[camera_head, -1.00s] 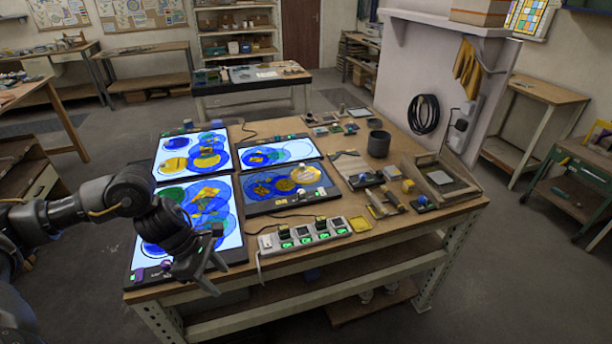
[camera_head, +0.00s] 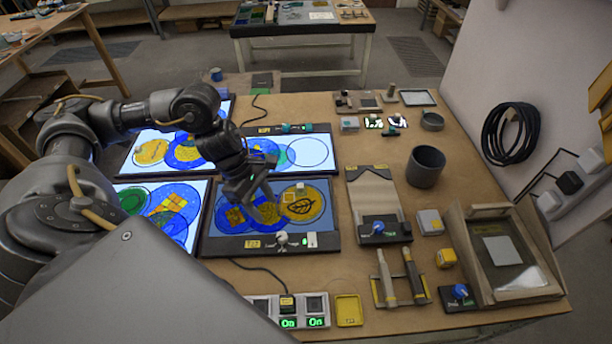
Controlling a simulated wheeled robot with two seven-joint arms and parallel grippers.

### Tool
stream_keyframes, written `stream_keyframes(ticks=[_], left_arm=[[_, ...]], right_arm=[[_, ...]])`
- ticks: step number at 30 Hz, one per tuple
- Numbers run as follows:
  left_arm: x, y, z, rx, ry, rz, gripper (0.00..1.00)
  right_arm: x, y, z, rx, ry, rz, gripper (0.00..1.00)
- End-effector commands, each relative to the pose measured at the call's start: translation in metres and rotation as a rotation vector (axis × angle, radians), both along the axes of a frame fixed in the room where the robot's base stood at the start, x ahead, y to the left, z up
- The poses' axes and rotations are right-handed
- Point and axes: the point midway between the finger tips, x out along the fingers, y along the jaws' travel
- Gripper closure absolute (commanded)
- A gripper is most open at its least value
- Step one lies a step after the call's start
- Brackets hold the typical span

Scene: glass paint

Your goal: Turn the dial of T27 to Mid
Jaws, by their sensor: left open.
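Several light panels with blue and yellow glass pieces lie on the bench. The front right panel (camera_head: 328,218) is dimmer than the others and bears a leaf-patterned yellow disc (camera_head: 302,204). A pale knob (camera_head: 282,238) sits on its front edge, between a yellow label (camera_head: 253,244) and a white switch (camera_head: 312,240). The lettering is too small for me to read, so I cannot tell which panel is T27 or where its dial points. My left gripper (camera_head: 262,204) is open and empty over this panel, behind the pale knob. My right gripper is out of view.
A power strip (camera_head: 302,298) with green "On" lights and a yellow tray (camera_head: 349,310) lie in front.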

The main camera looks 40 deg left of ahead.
Motion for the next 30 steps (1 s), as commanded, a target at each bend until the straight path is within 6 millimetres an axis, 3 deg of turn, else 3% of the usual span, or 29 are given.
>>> stream_keyframes(ticks=[3,10,19,22,27,30], left_arm=[[-0.009,0.000,0.002,0.000,-0.005,0.000,0.52],[-0.009,-0.002,-0.004,-0.002,-0.002,0.002,0.52],[0.014,-0.024,-0.058,-0.001,0.020,-0.001,0.52],[0.016,-0.030,-0.074,-0.002,0.019,-0.001,0.52],[0.016,-0.037,-0.094,-0.001,0.017,0.001,0.52],[0.017,-0.040,-0.101,0.000,0.016,0.000,0.52]], right_arm=[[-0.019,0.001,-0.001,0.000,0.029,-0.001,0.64],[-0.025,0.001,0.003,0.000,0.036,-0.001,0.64],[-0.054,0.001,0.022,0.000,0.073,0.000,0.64],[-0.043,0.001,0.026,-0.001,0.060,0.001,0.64],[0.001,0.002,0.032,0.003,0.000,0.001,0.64],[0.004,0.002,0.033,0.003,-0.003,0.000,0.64]])
